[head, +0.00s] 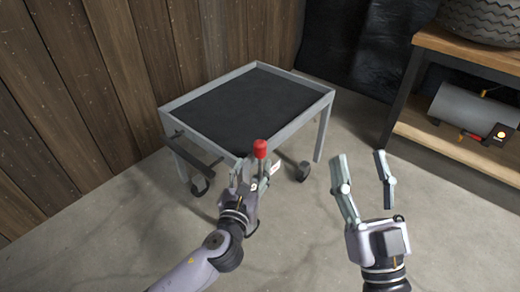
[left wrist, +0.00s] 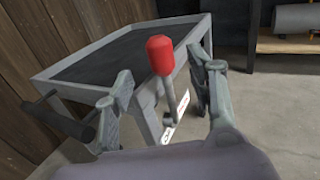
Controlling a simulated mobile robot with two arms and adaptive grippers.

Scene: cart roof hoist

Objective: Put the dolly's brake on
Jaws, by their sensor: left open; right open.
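The dolly (head: 296,122) is a grey-framed cart with a black top, standing by the plank wall. At its near corner a brake lever with a red knob (head: 260,149) sticks up. In the left wrist view the red knob (left wrist: 160,55) stands upright on a thin metal stem (left wrist: 168,95). My left gripper (head: 249,172) is open at that corner, with its fingers on either side of the lever and a gap to each. My right gripper (head: 359,157) is open and empty, above the floor to the right of the dolly. The lever's foot is partly hidden.
A dark handle bar (head: 196,150) juts from the dolly's left side. Casters (head: 303,171) stand on the floor. A white label (left wrist: 178,116) sits behind the lever. A wooden shelf (head: 455,146) with a grey cylinder (head: 470,108) is at the right. The floor between is clear.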

